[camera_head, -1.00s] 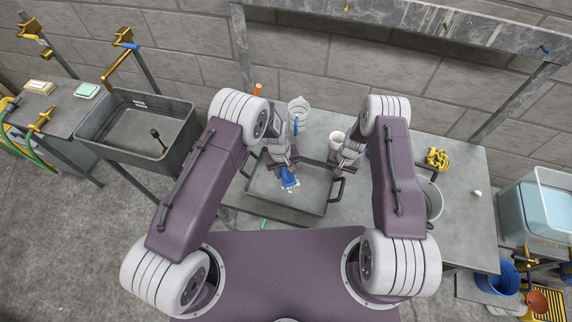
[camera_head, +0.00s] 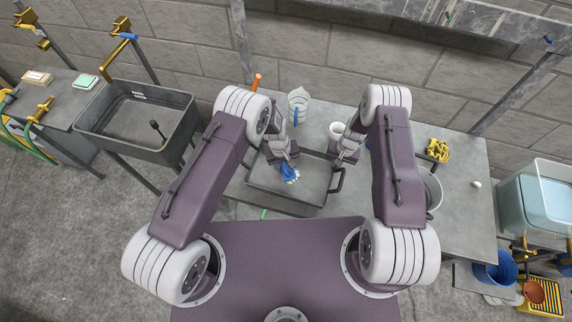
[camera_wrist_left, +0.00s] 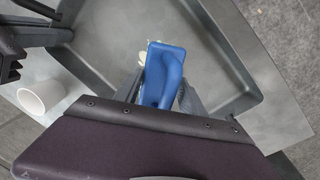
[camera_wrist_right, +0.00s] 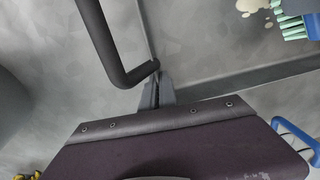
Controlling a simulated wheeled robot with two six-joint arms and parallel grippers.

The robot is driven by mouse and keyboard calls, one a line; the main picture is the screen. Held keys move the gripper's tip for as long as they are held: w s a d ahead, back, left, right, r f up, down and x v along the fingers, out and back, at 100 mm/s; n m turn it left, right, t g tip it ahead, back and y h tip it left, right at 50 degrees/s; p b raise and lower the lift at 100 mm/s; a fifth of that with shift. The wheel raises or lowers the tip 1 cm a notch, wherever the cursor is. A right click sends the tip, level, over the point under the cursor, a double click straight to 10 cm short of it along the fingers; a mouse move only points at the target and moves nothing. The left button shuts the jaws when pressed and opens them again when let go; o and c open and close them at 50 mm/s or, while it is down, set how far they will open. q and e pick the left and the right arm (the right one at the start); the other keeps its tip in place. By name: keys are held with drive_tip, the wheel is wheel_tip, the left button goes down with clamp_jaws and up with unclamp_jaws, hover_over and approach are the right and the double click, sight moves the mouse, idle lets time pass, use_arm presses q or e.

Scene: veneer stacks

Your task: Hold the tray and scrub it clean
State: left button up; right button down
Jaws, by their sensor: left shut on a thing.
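The grey tray (camera_head: 262,189) lies on the table with dark handles at its sides. My left gripper (camera_head: 285,160) is shut on a blue scrub brush (camera_wrist_left: 164,75) and holds it inside the tray. The brush's green bristles (camera_wrist_right: 292,28) show in the right wrist view, beside a cream smear (camera_wrist_right: 251,6) on the tray floor. My right gripper (camera_wrist_right: 157,90) is at the tray's rim beside the right handle (camera_wrist_right: 103,40).
A clear jug (camera_head: 299,100) with a blue handle and a white cup (camera_head: 337,129) stand behind the tray. Yellow gloves or cloth (camera_head: 438,150) and a round metal basin (camera_head: 434,190) are at the right. A sink (camera_head: 140,118) stands at the left.

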use_arm(q)
drive_tip(key=shift+f, duration=0.7)
